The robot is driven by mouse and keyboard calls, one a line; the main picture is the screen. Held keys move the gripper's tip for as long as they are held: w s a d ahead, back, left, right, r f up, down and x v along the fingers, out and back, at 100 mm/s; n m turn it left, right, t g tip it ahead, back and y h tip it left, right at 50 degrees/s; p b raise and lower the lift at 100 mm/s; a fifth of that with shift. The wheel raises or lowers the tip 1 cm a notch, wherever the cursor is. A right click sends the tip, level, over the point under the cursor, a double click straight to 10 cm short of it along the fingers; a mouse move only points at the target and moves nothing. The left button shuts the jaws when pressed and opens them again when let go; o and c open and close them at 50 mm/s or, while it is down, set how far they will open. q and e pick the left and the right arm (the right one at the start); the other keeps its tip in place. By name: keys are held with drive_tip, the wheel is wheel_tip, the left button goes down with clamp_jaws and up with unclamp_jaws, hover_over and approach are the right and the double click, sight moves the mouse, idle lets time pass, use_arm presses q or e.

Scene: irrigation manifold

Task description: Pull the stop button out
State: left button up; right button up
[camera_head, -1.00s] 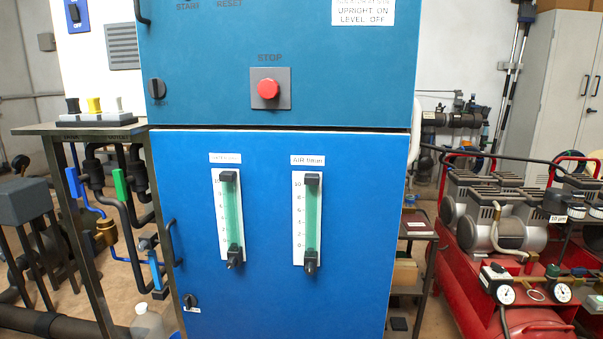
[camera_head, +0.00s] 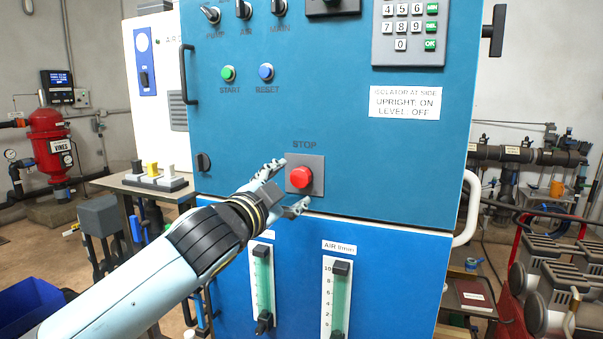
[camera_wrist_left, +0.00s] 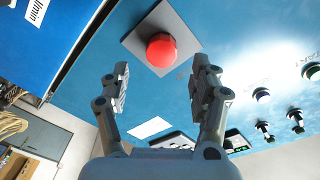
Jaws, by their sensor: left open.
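The red stop button (camera_head: 301,177) sits on a grey square plate (camera_head: 293,161) under the word STOP, on the blue cabinet's upper door. My left gripper (camera_head: 287,187) reaches in from the left, just in front of and to the left of the button. Its fingers are open, one above and one below the button's height. In the left wrist view the button (camera_wrist_left: 161,50) lies beyond the two spread fingertips (camera_wrist_left: 158,75), with nothing between the fingers and no contact visible. My right gripper is not in view.
Green start (camera_head: 228,73) and blue reset (camera_head: 266,72) buttons sit above left, with a keypad (camera_head: 409,30) above right. Two flow gauges (camera_head: 341,290) are on the lower door. A white curved handle (camera_head: 469,208) sticks out at the cabinet's right. The door face right of the button is clear.

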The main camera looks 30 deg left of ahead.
sight(298, 179)
use_arm(q)
drive_tip(key=w, duration=0.2)
drive_tip(key=w+a+p, duration=0.1)
drive_tip(key=w, duration=0.1)
drive_tip(key=shift+w+a, duration=0.1)
drive_tip(key=shift+w, duration=0.5)
clamp_jaws()
